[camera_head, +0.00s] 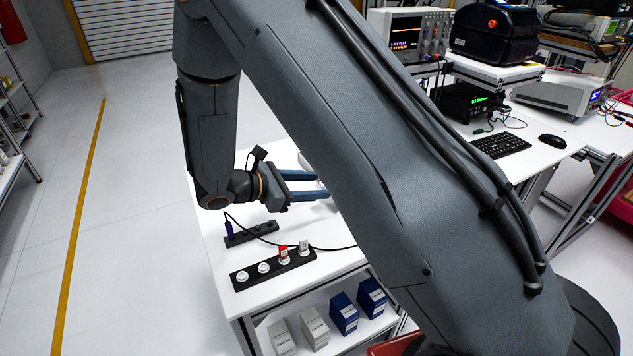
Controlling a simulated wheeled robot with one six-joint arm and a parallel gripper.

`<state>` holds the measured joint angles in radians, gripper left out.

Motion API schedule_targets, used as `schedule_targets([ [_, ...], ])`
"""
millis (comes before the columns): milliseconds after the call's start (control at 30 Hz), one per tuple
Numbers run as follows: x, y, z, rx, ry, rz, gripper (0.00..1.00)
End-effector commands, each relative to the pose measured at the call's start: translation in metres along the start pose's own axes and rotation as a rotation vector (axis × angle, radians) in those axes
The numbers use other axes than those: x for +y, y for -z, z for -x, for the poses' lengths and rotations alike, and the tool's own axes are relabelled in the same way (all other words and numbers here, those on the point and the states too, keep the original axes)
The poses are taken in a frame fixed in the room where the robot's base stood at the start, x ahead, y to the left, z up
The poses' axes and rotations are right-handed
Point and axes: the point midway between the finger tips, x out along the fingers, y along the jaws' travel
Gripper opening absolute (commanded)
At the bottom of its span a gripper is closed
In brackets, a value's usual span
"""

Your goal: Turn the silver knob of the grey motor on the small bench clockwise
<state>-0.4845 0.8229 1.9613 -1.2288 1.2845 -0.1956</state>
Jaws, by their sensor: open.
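My gripper (320,186) reaches to the right over the white top of the small bench (222,214). Its two blue fingers are apart, one behind the other in the picture. Their tips end at the edge of my own arm link, which covers what lies beyond. A small pale piece shows by the fingertips, but I cannot tell whether it is part of the motor or its silver knob. The grey motor is not clearly visible. I cannot tell whether the fingers touch anything.
A black strip (240,280) with several round white pieces and a red-marked one (283,254) lies at the bench front. A smaller dark strip (250,234) and a black cable (325,248) lie behind it. Boxes (344,314) stand on the lower shelf. A workbench with instruments is at right.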

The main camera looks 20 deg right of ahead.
Motion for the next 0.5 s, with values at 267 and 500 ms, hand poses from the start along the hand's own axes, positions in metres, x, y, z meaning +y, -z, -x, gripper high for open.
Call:
schedule_targets([
  [267, -0.0004, -0.0006, -0.0116, 0.000, 0.003, -0.003, 0.45],
  [500, -0.0004, -0.0005, -0.0112, 0.000, 0.003, -0.003, 0.28],
])
